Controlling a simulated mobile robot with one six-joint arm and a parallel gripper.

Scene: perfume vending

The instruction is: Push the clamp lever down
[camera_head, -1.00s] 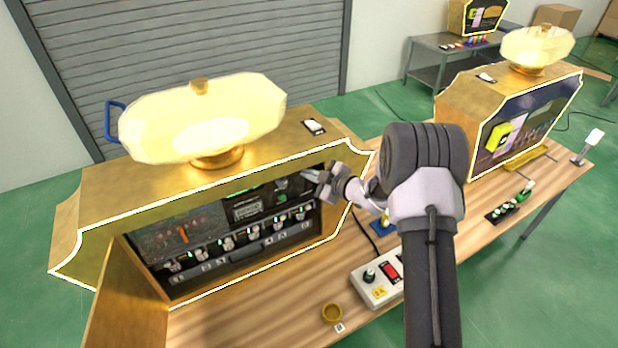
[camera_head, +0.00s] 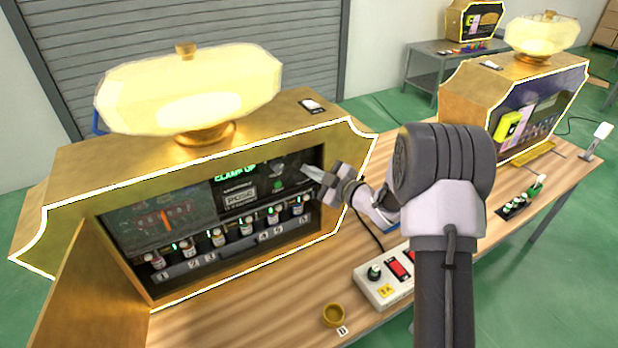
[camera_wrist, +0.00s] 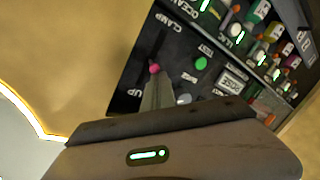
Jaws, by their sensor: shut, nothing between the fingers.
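The clamp lever shows in the wrist view as a pink knob (camera_wrist: 154,69) in a dark slot on the black panel, between the labels "CLAMP" and "UP". My gripper (camera_wrist: 157,84) is shut and empty, its fingertips right by the knob; I cannot tell whether they touch it. In the head view my gripper (camera_head: 308,172) reaches into the upper right of the gold machine's (camera_head: 190,210) opening, and the lever itself is hidden or too small to see there. A green display (camera_head: 236,173) at the top of the panel reads "CLAMP UP".
A row of small bottles (camera_head: 218,236) stands below the panel. A control box (camera_head: 388,280) with a red switch and a small gold cup (camera_head: 334,315) are on the wooden table. The machine's gold side wall is close to my gripper. A second gold machine (camera_head: 465,95) stands at right.

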